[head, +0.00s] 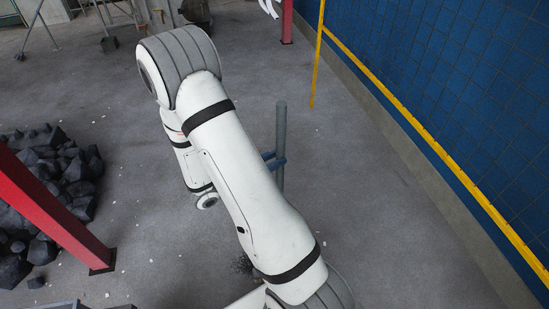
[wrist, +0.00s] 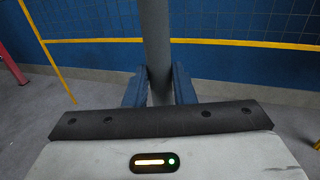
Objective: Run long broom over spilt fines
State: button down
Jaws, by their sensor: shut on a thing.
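My gripper (head: 273,160) is shut on the grey broom pole (head: 281,125), which stands roughly upright beside my arm. In the wrist view the blue fingers of my gripper (wrist: 159,85) close on both sides of the pole (wrist: 155,35). My white arm hides the pole's lower part in the head view, and the broom's head does not show in either view. A small scatter of dark fines (head: 241,265) lies on the floor at the lower middle, partly covered by my arm.
A heap of black lumps (head: 75,175) lies at the left beside a red post (head: 55,215). A blue tiled wall (head: 455,70) with a yellow rail (head: 430,145) runs along the right. Long-handled tools (head: 107,43) stand at the top left. Grey floor (head: 370,200) is open before the wall.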

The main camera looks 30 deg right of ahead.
jog(key=w+d+f+b, duration=0.2)
jog(key=w+d, duration=0.2)
jog(key=w, duration=0.9)
jog(key=shift+w+d+f, duration=0.15)
jog(key=shift+w, duration=0.05)
dwell(0.7)
jog(key=s+a+r+p, duration=0.1)
jog(key=s+a+r, duration=0.1)
jog(key=s, duration=0.4)
jog(key=s+a+r+p, duration=0.2)
jog(key=s+r, duration=0.1)
jog(key=s, duration=0.4)
jog(key=shift+s+a, duration=0.15)
jog(key=shift+s, duration=0.05)
dwell(0.5)
jog(key=shift+a, duration=0.1)
dwell(0.4)
